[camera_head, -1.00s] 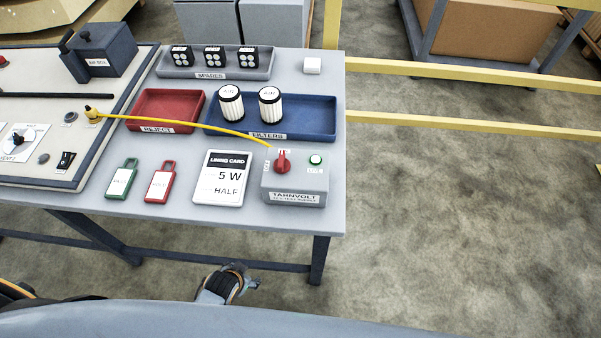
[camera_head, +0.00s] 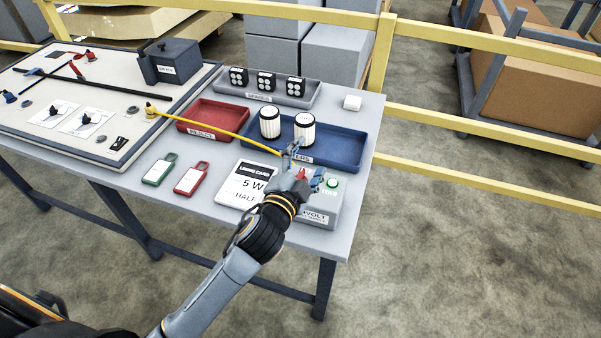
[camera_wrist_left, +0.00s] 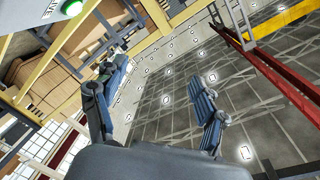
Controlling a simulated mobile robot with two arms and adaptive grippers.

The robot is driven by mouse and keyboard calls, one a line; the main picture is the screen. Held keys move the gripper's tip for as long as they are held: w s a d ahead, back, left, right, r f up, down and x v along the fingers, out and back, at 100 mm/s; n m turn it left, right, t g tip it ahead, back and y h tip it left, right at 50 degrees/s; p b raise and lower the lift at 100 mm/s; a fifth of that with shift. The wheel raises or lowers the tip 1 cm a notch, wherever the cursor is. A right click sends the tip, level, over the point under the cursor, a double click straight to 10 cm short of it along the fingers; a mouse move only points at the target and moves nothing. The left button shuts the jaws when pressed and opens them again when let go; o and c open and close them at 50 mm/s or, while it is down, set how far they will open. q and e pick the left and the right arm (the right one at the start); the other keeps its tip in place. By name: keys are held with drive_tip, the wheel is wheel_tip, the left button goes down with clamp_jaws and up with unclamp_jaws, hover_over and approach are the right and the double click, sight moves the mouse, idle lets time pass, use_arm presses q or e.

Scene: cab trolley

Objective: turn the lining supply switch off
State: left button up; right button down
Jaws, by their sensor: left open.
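The grey supply box (camera_head: 326,207), labelled TARNVOLT, stands at the front right corner of the table. Its red rotary switch (camera_head: 302,174) is partly hidden by my left gripper, so its pointing direction is unclear. The green lamp (camera_head: 332,183) on the box looks lit; it also shows at the top left edge of the left wrist view (camera_wrist_left: 70,8). My left gripper (camera_head: 304,164) is open, its fingers apart around or just above the switch; I cannot tell whether they touch it. The open fingers also show in the left wrist view (camera_wrist_left: 160,80). My right gripper is not in view.
A lining card (camera_head: 241,188) lies left of the box, partly behind my arm. A yellow cable (camera_head: 215,128) runs from the panel (camera_head: 130,75) toward the box. A blue filters tray (camera_head: 345,150) stands behind it. Green (camera_head: 160,169) and red tags (camera_head: 193,178) lie further left.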

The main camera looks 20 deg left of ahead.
use_arm(q)
drive_tip(key=w+d+r+m+t+h, duration=0.2)
drive_tip(key=d+r+m+h, duration=0.6)
drive_tip(key=r, duration=0.3)
drive_tip(key=s+d+r+m+g+h, duration=0.2)
drive_tip(key=d+r+m+g+h, duration=0.2)
drive_tip(key=d+m+g+h, duration=0.85)
drive_tip(key=m+g+y, duration=0.7)
drive_tip(key=m+y, duration=1.5)
hover_over(300, 174)
wheel_tip(300, 174, down, 9)
wheel_tip(300, 174, down, 14)
drive_tip(key=p, duration=0.2)
drive_tip(key=shift+p, duration=0.4)
